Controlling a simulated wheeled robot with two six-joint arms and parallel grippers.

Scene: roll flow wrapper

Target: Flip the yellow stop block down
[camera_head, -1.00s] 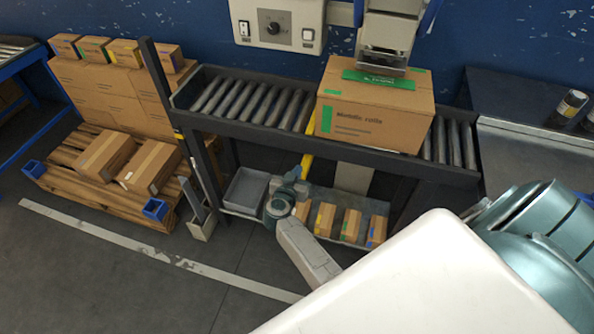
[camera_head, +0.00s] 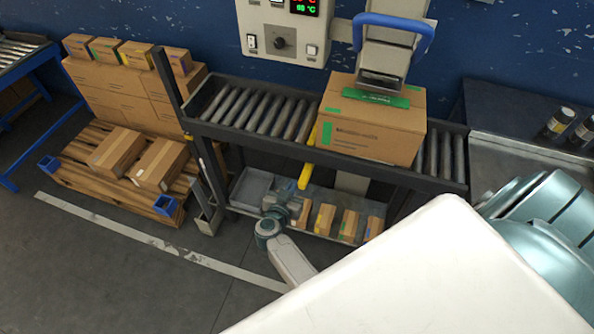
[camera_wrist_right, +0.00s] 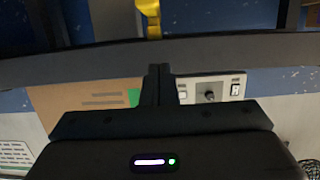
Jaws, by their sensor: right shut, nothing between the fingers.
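The yellow stop block (camera_head: 304,175) shows as a narrow yellow piece at the front rail of the roller conveyor, reaching below it. In the right wrist view it (camera_wrist_right: 149,15) is at the top edge, beyond the dark rail and partly cut off. My right gripper (camera_head: 287,199) is low in front of the conveyor, below and slightly left of the yellow piece. In the right wrist view its fingers (camera_wrist_right: 158,75) are shut and empty, apart from the yellow piece. My left gripper is not in view.
A large carton (camera_head: 370,137) sits on the conveyor (camera_head: 330,151) under the press head. Several small boxes (camera_head: 348,225) and a grey bin (camera_head: 250,188) stand on the lower shelf. A pallet (camera_head: 105,194) with cartons is at left. The floor in front is clear.

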